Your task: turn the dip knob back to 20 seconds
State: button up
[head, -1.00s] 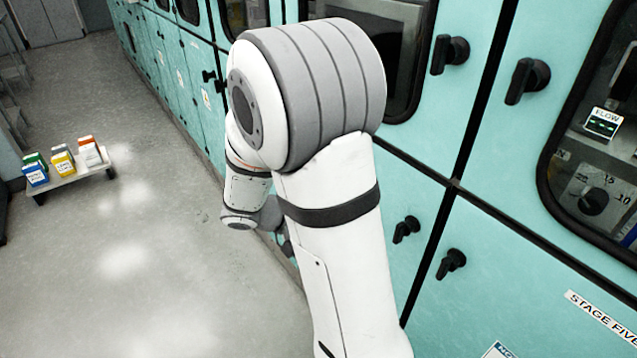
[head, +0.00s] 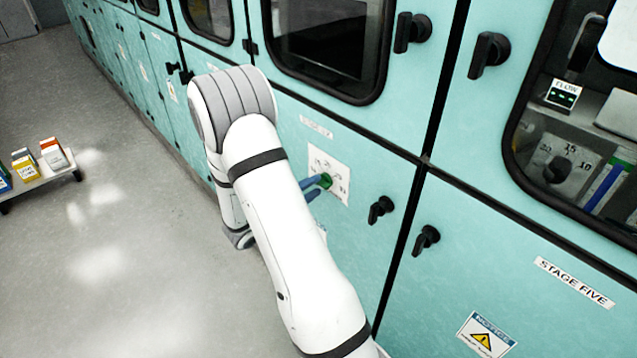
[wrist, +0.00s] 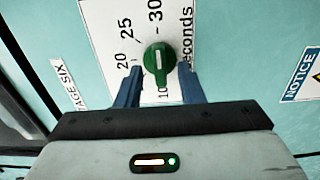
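The green dip knob (wrist: 157,65) is on a white dial plate (wrist: 103,40) on the teal panel. In the wrist view its white pointer line runs up and down, its upper end toward the 30 mark. The 20 is to the knob's left. My gripper (wrist: 162,76) is open, one blue finger on each side of the knob. Gaps seem to show between fingers and knob; I cannot tell how deep the tips reach. In the head view the knob (head: 326,181) is partly behind my gripper (head: 317,186).
A STAGE SIX label (wrist: 68,83) and a NOTICE sign (wrist: 302,75) flank the dial. Black door handles (head: 381,209) stick out to the right of the dial. Another dial with a black knob (head: 557,170) is behind the right window. A low cart (head: 50,176) stands on the floor at left.

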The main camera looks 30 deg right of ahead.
jog(key=shift+w+d, duration=0.1)
jog(key=shift+d, duration=0.7)
jog(key=shift+c, duration=0.5)
